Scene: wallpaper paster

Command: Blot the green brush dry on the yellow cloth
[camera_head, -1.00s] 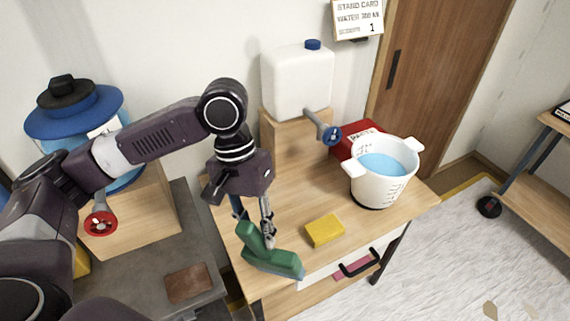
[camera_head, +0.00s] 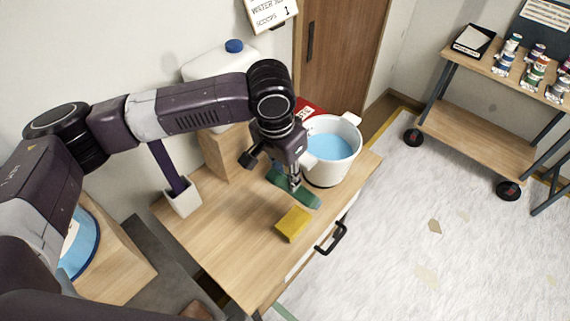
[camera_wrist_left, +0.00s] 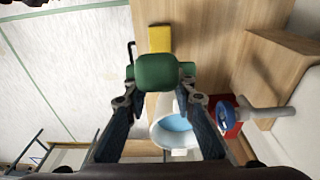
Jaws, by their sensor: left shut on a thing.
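The green brush (camera_head: 304,198) is held in my left gripper (camera_head: 294,184), beside the white bucket (camera_head: 331,173) and behind the yellow cloth. In the left wrist view the green brush (camera_wrist_left: 158,72) sits between the fingers of my left gripper (camera_wrist_left: 160,98), which are shut on it. The yellow cloth (camera_head: 293,224) lies folded as a small block on the wooden table (camera_head: 235,245), close to the brush and apart from it in the picture. The cloth also shows in the left wrist view (camera_wrist_left: 160,38). Whether the brush touches the table cannot be told. My right gripper is not in view.
The white bucket holds blue water (camera_head: 328,147). A white canister (camera_head: 215,62) stands on a wooden block behind my arm. A pale holder (camera_head: 182,198) with a purple upright stands at the table's left. The table's front left is clear.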

